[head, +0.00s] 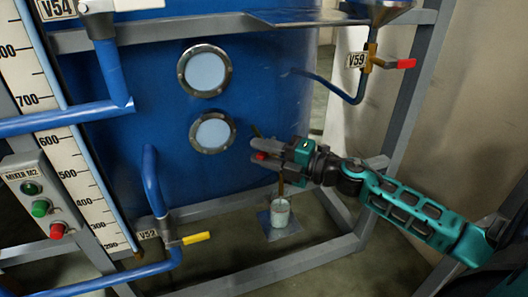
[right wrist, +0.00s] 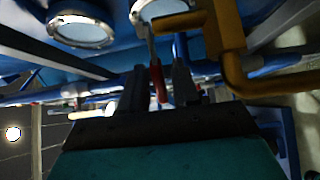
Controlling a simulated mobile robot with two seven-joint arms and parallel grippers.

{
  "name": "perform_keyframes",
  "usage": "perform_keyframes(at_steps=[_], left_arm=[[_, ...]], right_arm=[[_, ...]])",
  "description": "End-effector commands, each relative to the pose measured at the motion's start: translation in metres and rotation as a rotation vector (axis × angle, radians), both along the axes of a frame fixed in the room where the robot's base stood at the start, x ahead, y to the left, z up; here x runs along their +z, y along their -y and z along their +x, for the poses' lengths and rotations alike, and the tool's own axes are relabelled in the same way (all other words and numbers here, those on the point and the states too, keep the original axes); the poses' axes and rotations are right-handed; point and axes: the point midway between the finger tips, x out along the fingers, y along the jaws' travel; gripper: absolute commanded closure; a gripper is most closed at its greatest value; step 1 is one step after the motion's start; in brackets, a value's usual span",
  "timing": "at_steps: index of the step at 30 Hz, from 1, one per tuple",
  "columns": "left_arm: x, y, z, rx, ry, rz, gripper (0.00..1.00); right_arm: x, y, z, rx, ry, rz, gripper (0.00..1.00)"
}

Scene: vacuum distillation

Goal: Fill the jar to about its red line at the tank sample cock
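The jar (head: 280,212) is a small pale cup on a flat plate (head: 290,230) low in front of the blue tank (head: 130,105). A brass spout (head: 281,186) of the sample cock points down above it. The jar's red line and fill level are too small to tell. My right gripper (head: 262,148) is at the cock's red handle (head: 260,156). In the right wrist view the red handle (right wrist: 158,83) lies between its two spread fingers (right wrist: 160,90), with gaps visible beside it. Brass pipe (right wrist: 232,60) shows close by at the right. My left gripper is out of view.
Grey frame bars surround the tank, one (head: 290,265) low in front of the jar. Valve V59 with a red handle (head: 405,64) is upper right. Valve V52 with a yellow handle (head: 196,238) is lower left. A MIXER M2 button box (head: 42,195) is at the left.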

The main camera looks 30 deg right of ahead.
Motion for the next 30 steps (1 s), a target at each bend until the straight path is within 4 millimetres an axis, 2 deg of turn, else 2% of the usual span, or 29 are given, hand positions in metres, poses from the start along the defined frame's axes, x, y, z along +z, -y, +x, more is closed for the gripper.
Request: perform_keyframes(at_steps=[1,9,23,30], left_arm=[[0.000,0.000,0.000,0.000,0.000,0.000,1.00],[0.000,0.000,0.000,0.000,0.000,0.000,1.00],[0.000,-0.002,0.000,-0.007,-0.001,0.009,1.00],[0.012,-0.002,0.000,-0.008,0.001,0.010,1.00]], right_arm=[[0.000,0.000,0.000,0.000,0.000,0.000,0.74],[0.000,0.000,0.000,0.000,0.000,0.000,1.00],[0.000,0.000,0.000,0.000,0.000,0.000,1.00],[0.003,-0.002,0.002,-0.043,-0.002,0.003,1.00]])
